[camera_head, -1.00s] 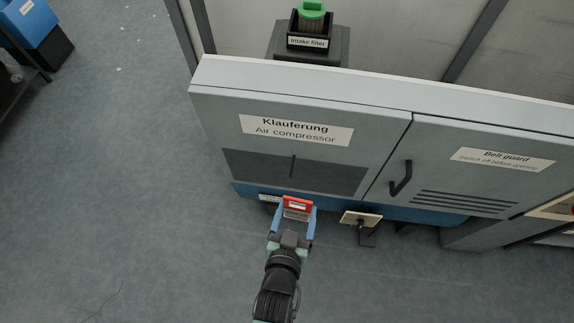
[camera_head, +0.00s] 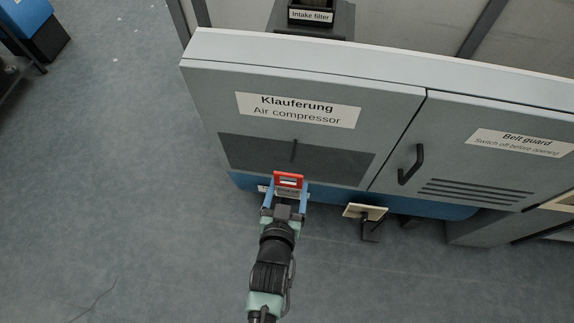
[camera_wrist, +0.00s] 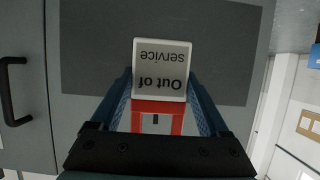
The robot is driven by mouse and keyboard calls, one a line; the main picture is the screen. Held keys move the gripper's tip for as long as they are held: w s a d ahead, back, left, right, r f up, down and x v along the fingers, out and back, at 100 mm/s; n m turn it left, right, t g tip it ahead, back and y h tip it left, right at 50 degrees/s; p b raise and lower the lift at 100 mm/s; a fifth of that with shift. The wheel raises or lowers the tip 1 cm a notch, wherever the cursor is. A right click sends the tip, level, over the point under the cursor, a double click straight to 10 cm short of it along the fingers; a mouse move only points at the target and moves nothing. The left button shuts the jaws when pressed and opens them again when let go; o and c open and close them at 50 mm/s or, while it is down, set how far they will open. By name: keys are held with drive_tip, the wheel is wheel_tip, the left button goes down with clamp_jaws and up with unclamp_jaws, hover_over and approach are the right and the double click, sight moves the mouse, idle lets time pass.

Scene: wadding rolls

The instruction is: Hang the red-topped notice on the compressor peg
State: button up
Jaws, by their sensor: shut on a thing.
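The notice (camera_head: 289,191) has a red top with an opening and a pale plate. It also shows in the wrist view (camera_wrist: 161,68), where its plate reads "Out of service" upside down. My gripper (camera_head: 287,199) is shut on the notice, with a blue finger at each side; it also shows in the wrist view (camera_wrist: 158,88). A thin dark upright piece, seemingly the peg (camera_head: 294,151), stands on the dark panel of the air compressor (camera_head: 210,110). In the head view the notice is just below it. I cannot tell the gap in depth.
A door handle (camera_head: 411,165) sticks out from the belt guard door on the right. A small pale board on a dark stand (camera_head: 365,212) is low, right of my gripper. An intake filter box (camera_head: 311,14) is behind the cabinet. The floor (camera_head: 110,180) at left is clear.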

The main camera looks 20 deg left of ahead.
drive_tip(key=shift+w+a+f+b, duration=0.15)
drive_tip(key=shift+w+b, duration=0.25)
drive_tip(key=shift+w, duration=0.4)
drive_tip(key=shift+w+a+f+b, duration=0.1)
drive_tip(key=shift+w+a+b, duration=0.25)
drive_tip(key=shift+w, duration=0.4)
drive_tip(key=shift+w+r, duration=0.1)
drive_tip(key=shift+w, duration=0.1)
clamp_jaws()
drive_tip(key=b+x, duration=0.2)
drive_tip(key=x, duration=0.1)
drive_tip(key=shift+w+r, duration=0.15)
drive_tip(key=shift+w, duration=0.05)
drive_tip(key=shift+r, duration=0.1)
drive_tip(key=o, duration=1.5)
unclamp_jaws()
drive_tip(key=shift+s, duration=0.1)
